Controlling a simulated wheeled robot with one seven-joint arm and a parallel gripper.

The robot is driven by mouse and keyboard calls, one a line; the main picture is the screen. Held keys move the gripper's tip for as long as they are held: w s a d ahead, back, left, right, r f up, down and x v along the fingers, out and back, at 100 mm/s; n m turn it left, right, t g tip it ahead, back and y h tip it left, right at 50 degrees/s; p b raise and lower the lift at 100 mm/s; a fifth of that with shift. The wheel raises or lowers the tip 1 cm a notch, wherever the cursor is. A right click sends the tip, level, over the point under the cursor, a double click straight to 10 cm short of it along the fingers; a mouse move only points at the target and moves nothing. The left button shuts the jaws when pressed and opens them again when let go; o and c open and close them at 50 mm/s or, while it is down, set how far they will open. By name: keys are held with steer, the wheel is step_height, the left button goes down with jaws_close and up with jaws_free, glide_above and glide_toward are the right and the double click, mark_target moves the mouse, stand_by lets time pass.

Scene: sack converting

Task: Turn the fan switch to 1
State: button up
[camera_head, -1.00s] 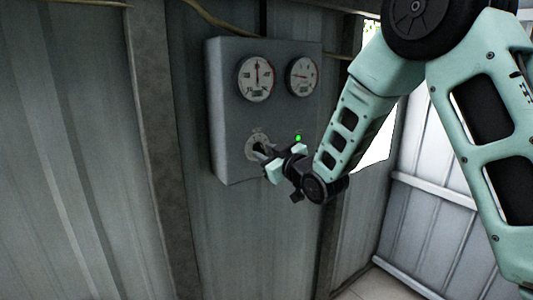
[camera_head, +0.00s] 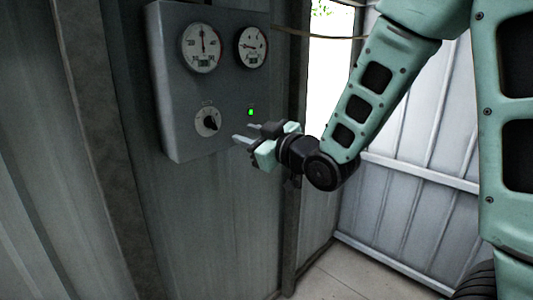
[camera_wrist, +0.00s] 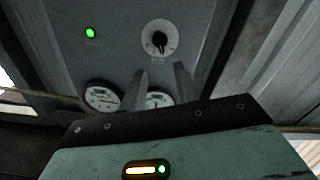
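The fan switch (camera_head: 207,121) is a black rotary knob on a pale round dial, low on a grey control box (camera_head: 172,90) on the wall. Its markings are too small to read. It also shows in the wrist view (camera_wrist: 159,40), upside down. My gripper (camera_head: 245,133) is to the right of the knob and out from the panel, apart from it. Its two fingers are spread with nothing between them; they also show in the wrist view (camera_wrist: 160,80).
Two round gauges, left (camera_head: 202,47) and right (camera_head: 252,47), sit above the knob. A green lamp (camera_head: 251,112) is lit right of it. A bright opening (camera_head: 331,75) and a pale corrugated wall (camera_head: 410,190) are to the right. Floor (camera_head: 345,280) shows below.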

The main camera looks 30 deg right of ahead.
steer(key=shift+b+v, duration=2.65)
steer(key=shift+b, duration=1.3)
steer(key=shift+f, duration=0.1)
steer(key=shift+f, duration=0.1)
steer(key=s+a+f+g+h+p, duration=0.1)
steer(key=s+a+f+g, duration=0.35)
steer(key=f, duration=0.25)
steer(key=s+a+f+g+h, duration=0.1)
steer(key=s+a+f+g, duration=0.2)
steer(key=a+f+g, duration=0.3)
steer(key=s+f+g+h, duration=0.1)
steer(key=s+f+g, duration=0.2)
steer(key=s, duration=0.6)
steer(key=s+a+f+g+h, duration=0.1)
steer(key=s+f+g+h, duration=0.1)
steer(key=s+f, duration=0.3)
steer(key=s+g, duration=0.1)
steer(key=s, duration=0.3)
steer(key=shift+a+g+p, duration=0.25)
steer(key=shift+g+p, duration=0.1)
steer(key=shift+p, duration=0.05)
